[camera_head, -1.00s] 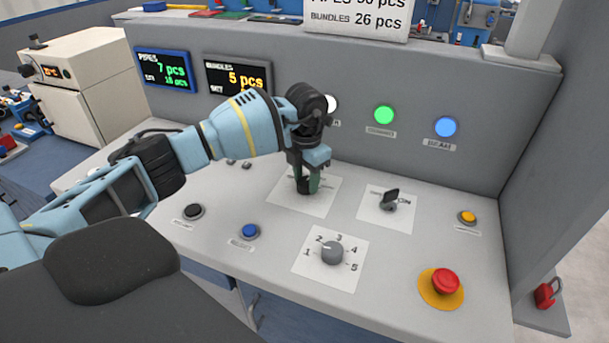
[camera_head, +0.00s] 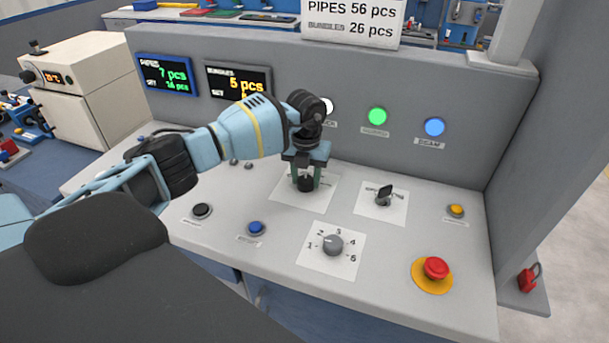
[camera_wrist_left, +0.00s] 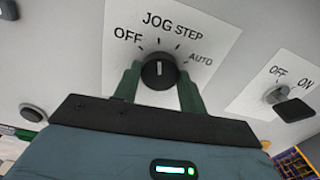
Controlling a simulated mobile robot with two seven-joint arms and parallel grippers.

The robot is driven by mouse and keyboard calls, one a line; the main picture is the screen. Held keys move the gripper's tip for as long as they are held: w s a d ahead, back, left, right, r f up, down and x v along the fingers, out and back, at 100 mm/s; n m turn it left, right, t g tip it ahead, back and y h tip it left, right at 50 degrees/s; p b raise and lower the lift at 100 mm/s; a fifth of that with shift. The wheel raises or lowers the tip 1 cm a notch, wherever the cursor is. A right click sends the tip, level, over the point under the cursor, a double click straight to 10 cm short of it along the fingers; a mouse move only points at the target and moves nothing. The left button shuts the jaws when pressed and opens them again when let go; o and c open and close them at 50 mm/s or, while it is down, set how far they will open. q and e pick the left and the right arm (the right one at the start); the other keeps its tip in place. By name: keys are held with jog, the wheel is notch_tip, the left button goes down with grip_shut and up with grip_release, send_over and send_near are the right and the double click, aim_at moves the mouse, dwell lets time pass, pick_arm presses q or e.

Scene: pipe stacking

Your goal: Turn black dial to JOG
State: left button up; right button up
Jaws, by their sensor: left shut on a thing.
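The black dial (camera_wrist_left: 159,72) sits on a white plate (camera_wrist_left: 118,62) marked OFF, JOG, STEP and AUTO. Its white line points straight up in the left wrist view, toward the JOG label (camera_wrist_left: 158,20). My left gripper (camera_head: 305,184) comes down over the dial, which also shows in the head view (camera_head: 305,185). Its green fingers stand on either side of the dial, shut on it, as the left wrist view also shows (camera_wrist_left: 159,85). The plate's print is partly hidden in the head view. My right gripper is not in view.
An OFF/ON switch (camera_head: 384,195) stands close to the right of the dial. A grey numbered dial (camera_head: 333,245) is in front, with a red mushroom button (camera_head: 436,268) at the right. The upright panel (camera_head: 460,165) with lit lamps rises behind.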

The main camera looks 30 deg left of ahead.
aim_at(305, 180)
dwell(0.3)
pick_arm(q)
jog(key=o, duration=1)
jog(key=shift+r, duration=0.1)
jog(key=shift+r, duration=3.85)
jog(key=shift+f, duration=0.1)
